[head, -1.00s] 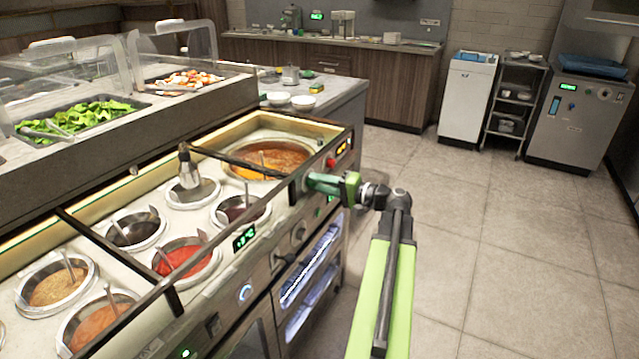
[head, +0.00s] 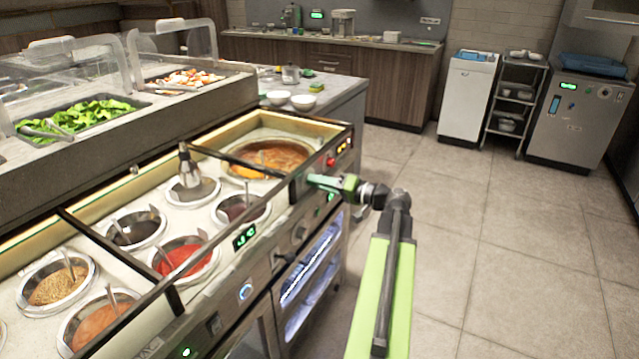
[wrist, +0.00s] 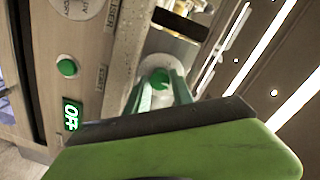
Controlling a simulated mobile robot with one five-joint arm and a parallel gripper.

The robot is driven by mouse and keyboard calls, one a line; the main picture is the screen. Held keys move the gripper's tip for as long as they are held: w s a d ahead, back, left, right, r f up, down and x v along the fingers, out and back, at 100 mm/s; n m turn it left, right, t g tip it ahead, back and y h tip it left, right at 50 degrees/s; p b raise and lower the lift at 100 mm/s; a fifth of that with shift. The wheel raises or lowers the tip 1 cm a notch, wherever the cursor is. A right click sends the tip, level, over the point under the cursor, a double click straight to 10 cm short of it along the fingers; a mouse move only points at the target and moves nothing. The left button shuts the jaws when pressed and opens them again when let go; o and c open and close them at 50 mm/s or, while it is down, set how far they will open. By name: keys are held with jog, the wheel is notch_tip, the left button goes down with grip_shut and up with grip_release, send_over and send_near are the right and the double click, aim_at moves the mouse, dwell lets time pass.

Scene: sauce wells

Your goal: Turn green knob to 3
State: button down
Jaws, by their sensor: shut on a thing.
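My gripper (wrist: 160,92) is shut on the green knob (wrist: 159,76), with one finger on each side of it in the wrist view. In the head view my gripper (head: 312,181) reaches the front panel of the sauce counter (head: 222,290) at its far right part. The knob is hidden there behind the fingers. No numbers around the knob can be read in either view.
In the wrist view a green button (wrist: 67,67) and a green display reading OFF (wrist: 71,114) lie to the left. The counter top holds several sauce wells, including one with red sauce (head: 183,257). The floor (head: 500,260) to the right is clear.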

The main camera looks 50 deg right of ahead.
jog(key=c, duration=1.1)
grip_release()
jog(key=p+v, duration=0.1)
jog(key=v, duration=1.6)
jog(key=shift+s, duration=0.2)
jog(key=shift+d, duration=0.15)
